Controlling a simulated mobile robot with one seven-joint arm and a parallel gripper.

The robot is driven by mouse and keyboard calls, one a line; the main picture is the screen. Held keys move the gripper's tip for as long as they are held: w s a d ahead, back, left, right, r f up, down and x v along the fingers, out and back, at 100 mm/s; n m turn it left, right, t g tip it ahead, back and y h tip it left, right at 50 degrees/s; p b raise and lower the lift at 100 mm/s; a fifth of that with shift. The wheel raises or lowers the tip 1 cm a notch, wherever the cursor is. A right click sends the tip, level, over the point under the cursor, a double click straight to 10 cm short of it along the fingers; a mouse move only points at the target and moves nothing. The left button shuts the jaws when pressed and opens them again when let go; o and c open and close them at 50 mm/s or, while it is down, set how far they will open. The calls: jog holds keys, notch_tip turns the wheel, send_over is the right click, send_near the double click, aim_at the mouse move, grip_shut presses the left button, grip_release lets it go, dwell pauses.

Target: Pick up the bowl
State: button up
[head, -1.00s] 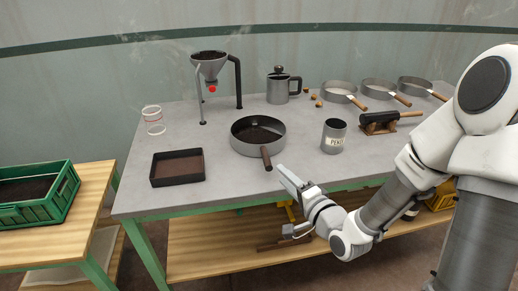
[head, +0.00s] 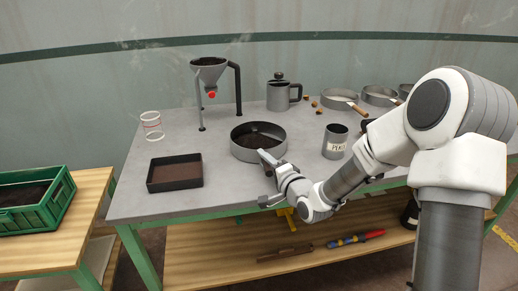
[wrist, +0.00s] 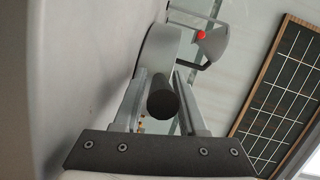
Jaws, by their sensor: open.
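The bowl (head: 246,152) is a round grey vessel with dark contents, standing on the grey bench; in the head view my arm hides its handle. My gripper (head: 266,160) is at its front edge in the head view. In the wrist view the gripper (wrist: 164,88) is open, with one finger on each side of the dark round end of the handle (wrist: 163,103). The bowl's grey wall (wrist: 160,48) shows beyond it. I cannot tell whether either finger touches the handle.
A dark rectangular tray (head: 175,184) lies to the left, near a glass (head: 152,126). A funnel on a stand (head: 208,70) is behind the bowl. A labelled tin (head: 335,142) stands to the right, a lidded pot (head: 279,95) behind. Sieves are at the back right.

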grip_shut()
jog(key=shift+r, duration=0.1)
dwell(1.3)
